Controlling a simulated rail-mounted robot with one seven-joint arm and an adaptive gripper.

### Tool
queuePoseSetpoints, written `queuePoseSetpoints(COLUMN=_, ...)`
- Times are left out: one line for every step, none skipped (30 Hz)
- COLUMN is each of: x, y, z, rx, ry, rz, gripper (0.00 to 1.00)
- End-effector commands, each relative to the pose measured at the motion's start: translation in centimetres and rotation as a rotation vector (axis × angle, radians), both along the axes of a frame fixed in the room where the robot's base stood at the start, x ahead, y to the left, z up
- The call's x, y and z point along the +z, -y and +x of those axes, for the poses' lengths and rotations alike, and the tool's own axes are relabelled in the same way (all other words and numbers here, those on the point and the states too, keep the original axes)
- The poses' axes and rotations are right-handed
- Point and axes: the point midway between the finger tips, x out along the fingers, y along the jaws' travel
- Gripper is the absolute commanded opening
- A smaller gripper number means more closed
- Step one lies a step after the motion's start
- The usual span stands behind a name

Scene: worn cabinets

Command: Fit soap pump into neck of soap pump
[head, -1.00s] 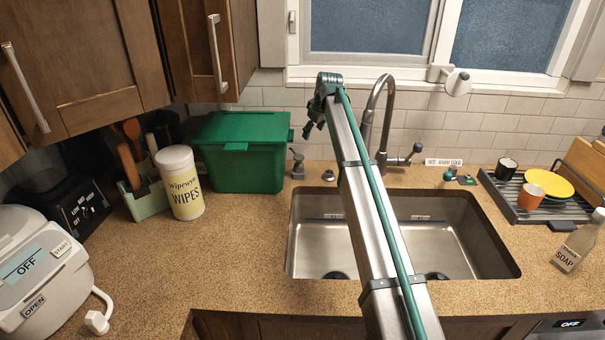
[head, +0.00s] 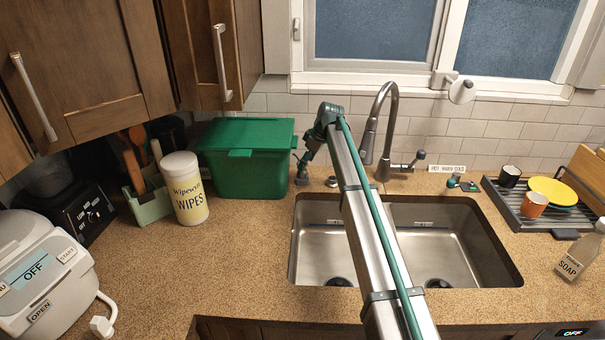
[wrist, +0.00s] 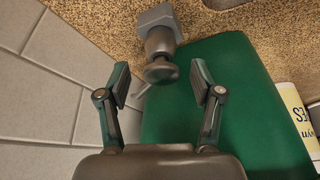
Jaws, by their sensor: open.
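The soap pump is a dark grey metal piece, shown in the wrist view (wrist: 160,45) with a rounded knob toward me and a blocky grey part beyond. In the head view the soap pump (head: 301,176) is on the counter beside the green bin, partly covered by my gripper. My gripper (head: 303,160) is just above it. In the wrist view my open gripper (wrist: 160,83) has one finger on each side of the knob, with gaps. A small round fitting, apparently the neck (head: 331,182), sits in the counter to the right, behind the sink.
The green bin (head: 243,170) is close on the left and fills much of the wrist view. The tiled wall (wrist: 45,85) is close to my gripper. The faucet (head: 392,110) and sink (head: 320,255) are to the right. A wipes canister (head: 185,190) stands left of the bin.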

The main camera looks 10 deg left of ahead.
Motion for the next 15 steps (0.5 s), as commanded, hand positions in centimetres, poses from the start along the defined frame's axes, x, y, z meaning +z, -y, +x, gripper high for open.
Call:
queuePoseSetpoints(x=-0.3, y=-0.2, z=-0.1, rx=0.001, ry=-0.002, rz=0.000, gripper=0.66)
queuePoseSetpoints(x=-0.6, y=-0.3, z=-0.1, rx=0.001, ry=-0.002, rz=-0.001, gripper=0.66)
queuePoseSetpoints(x=-1.0, y=-0.4, z=-0.1, rx=0.001, ry=-0.002, rz=-0.001, gripper=0.66)
queuePoseSetpoints(x=-1.4, y=-0.5, z=0.0, rx=0.000, ry=-0.003, rz=-0.001, gripper=0.66)
queuePoseSetpoints(x=-1.8, y=-0.6, z=0.0, rx=0.000, ry=-0.003, rz=-0.001, gripper=0.66)
queuePoseSetpoints(x=-2.4, y=-0.8, z=0.0, rx=0.000, ry=-0.003, rz=-0.001, gripper=0.66)
queuePoseSetpoints(x=-2.8, y=-1.0, z=0.1, rx=0.000, ry=-0.002, rz=0.000, gripper=0.66)
queuePoseSetpoints(x=-3.1, y=-1.1, z=0.2, rx=-0.001, ry=-0.002, rz=-0.001, gripper=0.66)
queuePoseSetpoints(x=-3.5, y=-1.3, z=0.2, rx=-0.001, ry=-0.001, rz=0.000, gripper=0.66)
queuePoseSetpoints(x=-3.8, y=-1.3, z=0.2, rx=-0.001, ry=0.000, rz=0.000, gripper=0.66)
queuePoseSetpoints(x=-3.9, y=-1.4, z=0.3, rx=-0.001, ry=0.000, rz=0.000, gripper=0.66)
queuePoseSetpoints(x=-4.1, y=-1.4, z=0.3, rx=-0.001, ry=0.000, rz=0.000, gripper=0.66)
queuePoseSetpoints(x=-4.1, y=-1.4, z=0.3, rx=-0.001, ry=0.000, rz=0.001, gripper=0.66)
queuePoseSetpoints(x=-4.1, y=-1.4, z=0.3, rx=-0.001, ry=0.001, rz=0.001, gripper=0.66)
queuePoseSetpoints(x=-4.1, y=-1.4, z=0.3, rx=-0.001, ry=0.001, rz=0.001, gripper=0.66)
